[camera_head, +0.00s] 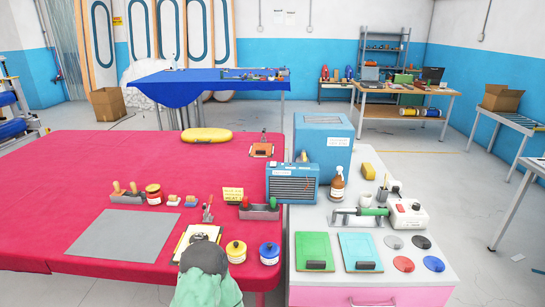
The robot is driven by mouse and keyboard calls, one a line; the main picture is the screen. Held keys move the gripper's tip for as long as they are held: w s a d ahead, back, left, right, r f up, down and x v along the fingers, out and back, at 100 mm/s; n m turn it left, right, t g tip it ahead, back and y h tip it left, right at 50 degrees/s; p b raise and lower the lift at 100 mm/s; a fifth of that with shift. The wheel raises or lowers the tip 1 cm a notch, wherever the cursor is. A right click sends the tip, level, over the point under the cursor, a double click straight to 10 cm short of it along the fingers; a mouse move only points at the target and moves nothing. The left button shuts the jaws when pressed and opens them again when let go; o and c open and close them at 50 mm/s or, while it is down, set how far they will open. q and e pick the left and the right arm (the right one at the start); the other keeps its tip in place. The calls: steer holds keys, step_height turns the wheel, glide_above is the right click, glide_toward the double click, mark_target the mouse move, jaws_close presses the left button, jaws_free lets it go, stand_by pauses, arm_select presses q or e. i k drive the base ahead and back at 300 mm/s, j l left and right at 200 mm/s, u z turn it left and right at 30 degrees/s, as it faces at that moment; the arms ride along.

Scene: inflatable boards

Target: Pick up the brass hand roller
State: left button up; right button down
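I cannot clearly make out the brass hand roller at this size. A small upright tool (207,209) stands on the red table (60,200), near its right side, but its metal and shape are too small to tell. A rack with wooden-handled tools (127,197) stands further left on the same table. A grey holder with red and green handled tools (260,210) sits near the table's right edge. Neither of my grippers is in view, so nothing shows of what they hold.
A grey mat (122,235) lies on the red table. Yellow (236,252) and blue (269,254) lidded pots stand at its front right. A dark grey rounded shape over pale green cloth (205,275) blocks the front edge. The right bench (310,217) is crowded.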

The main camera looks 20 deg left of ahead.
mark_target(133, 185)
steer(key=u, duration=1.8)
